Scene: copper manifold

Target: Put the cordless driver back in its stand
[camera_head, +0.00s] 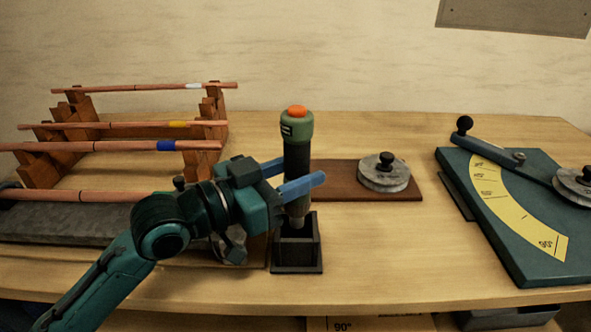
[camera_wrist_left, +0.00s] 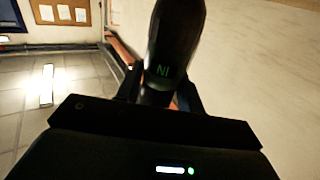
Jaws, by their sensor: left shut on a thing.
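The cordless driver (camera_head: 297,153) is upright, with a dark body, a green top and an orange cap. My left gripper (camera_head: 298,186) is shut on its lower body, coming in from the left. The driver's narrow lower end points down at the square black stand (camera_head: 297,256) and is at or just inside its opening; I cannot tell how deep. In the left wrist view the driver (camera_wrist_left: 172,45) stands between the dark fingers, with green lettering on it. My right gripper is in no view.
Copper tubes (camera_head: 150,146) lie on a wooden rack at the left. A brown board with a grey disc (camera_head: 384,177) lies behind the stand to the right. A teal bending plate (camera_head: 500,215) with a yellow scale is at the right. The table right of the stand is clear.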

